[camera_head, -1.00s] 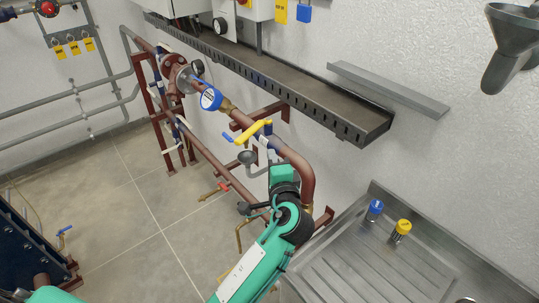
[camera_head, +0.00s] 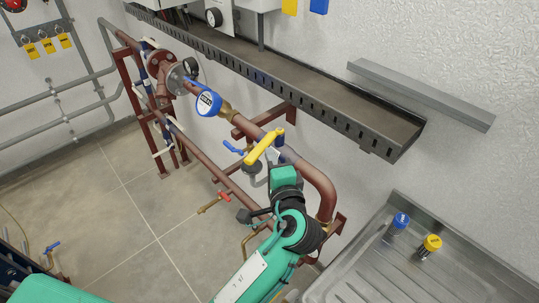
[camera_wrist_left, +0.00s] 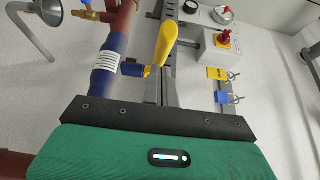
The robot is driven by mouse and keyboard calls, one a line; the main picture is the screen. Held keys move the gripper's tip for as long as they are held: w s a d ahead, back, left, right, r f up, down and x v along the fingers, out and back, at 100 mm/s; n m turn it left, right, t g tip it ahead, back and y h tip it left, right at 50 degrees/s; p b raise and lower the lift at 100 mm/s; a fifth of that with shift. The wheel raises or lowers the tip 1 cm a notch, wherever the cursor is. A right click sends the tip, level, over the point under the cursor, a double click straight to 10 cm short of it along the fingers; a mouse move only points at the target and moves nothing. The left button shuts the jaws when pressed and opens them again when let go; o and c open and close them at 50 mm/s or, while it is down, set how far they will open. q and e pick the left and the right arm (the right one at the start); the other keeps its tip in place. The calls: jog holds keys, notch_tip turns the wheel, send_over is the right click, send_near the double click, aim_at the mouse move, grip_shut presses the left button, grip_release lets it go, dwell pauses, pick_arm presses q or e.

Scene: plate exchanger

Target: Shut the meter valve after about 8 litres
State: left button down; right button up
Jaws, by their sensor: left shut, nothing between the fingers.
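The water meter (camera_head: 207,103) has a round blue-rimmed face on the brown pipe; its reading is too small to tell. A valve with a yellow lever (camera_head: 263,147) sits on the same pipe, nearer me. The lever lies slantwise across the pipe in the head view. My left gripper (camera_head: 282,165) is shut and empty, just beside the lever on its near side. In the left wrist view the yellow lever (camera_wrist_left: 166,42) stands just beyond the fingers (camera_wrist_left: 160,88), beside a blue pipe sleeve (camera_wrist_left: 108,62). Whether they touch I cannot tell. My right gripper is not seen.
A metal sink (camera_head: 375,270) with a blue-topped and a yellow-topped fitting (camera_head: 431,246) is at the lower right. A slotted cable tray (camera_head: 300,88) runs along the wall above the pipe. A red-handled tap (camera_head: 222,196) is below. Open floor lies left.

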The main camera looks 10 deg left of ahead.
aim_at(257, 157)
pick_arm(q)
jog(key=shift+s+r, duration=0.15)
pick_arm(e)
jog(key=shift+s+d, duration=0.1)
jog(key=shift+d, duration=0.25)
pick_arm(q)
jog(key=a+m+h+p, duration=0.1)
jog(key=a+m+t+h+p, duration=0.1)
jog(key=a+h+p, duration=0.1)
jog(key=shift+a+r+t, duration=0.1)
jog(key=shift+a+t, duration=0.05)
jog(key=shift+t, duration=0.15)
jog(key=shift+w+a, duration=0.25)
jog(key=shift+a, duration=0.2)
jog(key=shift+d, duration=0.1)
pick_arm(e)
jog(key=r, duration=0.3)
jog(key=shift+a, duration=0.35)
